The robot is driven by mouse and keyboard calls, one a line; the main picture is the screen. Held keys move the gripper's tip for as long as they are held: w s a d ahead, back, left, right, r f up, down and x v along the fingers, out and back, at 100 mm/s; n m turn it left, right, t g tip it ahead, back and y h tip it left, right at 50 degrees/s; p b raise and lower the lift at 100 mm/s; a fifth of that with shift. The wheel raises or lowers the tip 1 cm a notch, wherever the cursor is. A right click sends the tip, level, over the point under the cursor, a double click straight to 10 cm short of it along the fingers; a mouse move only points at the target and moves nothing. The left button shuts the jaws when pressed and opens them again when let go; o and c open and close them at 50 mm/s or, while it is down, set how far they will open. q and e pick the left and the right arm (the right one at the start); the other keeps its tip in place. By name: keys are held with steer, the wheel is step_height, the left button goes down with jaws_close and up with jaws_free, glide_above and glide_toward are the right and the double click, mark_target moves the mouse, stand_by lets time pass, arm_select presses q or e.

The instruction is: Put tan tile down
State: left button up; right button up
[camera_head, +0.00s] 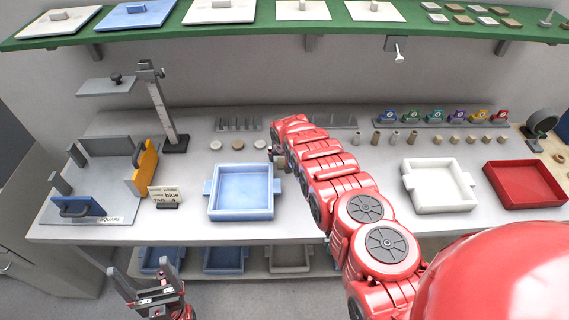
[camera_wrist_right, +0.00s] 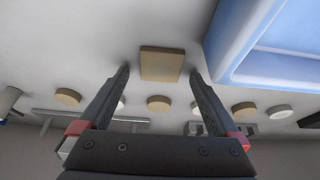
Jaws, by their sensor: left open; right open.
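The tan tile (camera_wrist_right: 162,64), a flat square, shows in the right wrist view at the fingertips of my right gripper (camera_wrist_right: 159,75). The fingers are open, one on each side of the tile, with a visible gap on both sides. The tile appears to lie flat on the pale table top. In the head view my right gripper (camera_head: 276,158) is over the table just right of the blue tray's far corner, and I cannot make out the tile there. My left gripper (camera_head: 146,287) is open and empty, low in front of the table edge.
The blue tray (camera_head: 241,214) is close beside my right gripper. Several round discs (camera_head: 237,145) lie behind it. A white tray (camera_head: 438,207) and a red tray (camera_head: 529,184) stand at the right.

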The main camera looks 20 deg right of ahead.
steer(key=c, duration=1.5)
steer(key=shift+o, duration=0.2)
